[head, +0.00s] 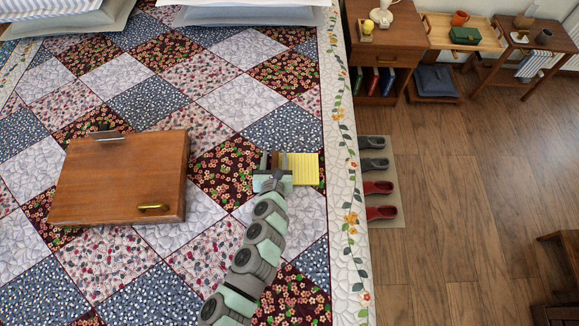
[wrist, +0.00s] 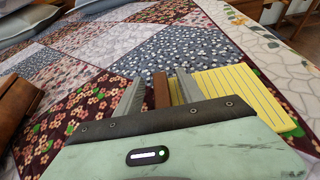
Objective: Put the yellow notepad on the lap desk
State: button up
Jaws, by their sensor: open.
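The yellow notepad (head: 304,168) lies on the quilted bed near its right edge, with a brown strip at its left end. The wooden lap desk (head: 115,182) lies on the quilt to its left, with a brass handle and a metal clip. My gripper (head: 270,160) is open at the notepad's left end. In the wrist view, my gripper (wrist: 159,80) has its fingers apart with the brown strip between them, and the yellow notepad (wrist: 240,95) extends right of the right finger. Whether the fingers touch it, I cannot tell. The lap desk (wrist: 14,105) shows at the left edge.
The quilt (head: 225,100) is bare between lap desk and notepad. Pillows (head: 245,14) lie at the top. Right of the bed stand a nightstand (head: 384,55), a wooden tray (head: 460,35) with a mug and a green box, and slippers on a mat (head: 385,218).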

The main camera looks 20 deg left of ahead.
grip_shut()
dwell(0.4)
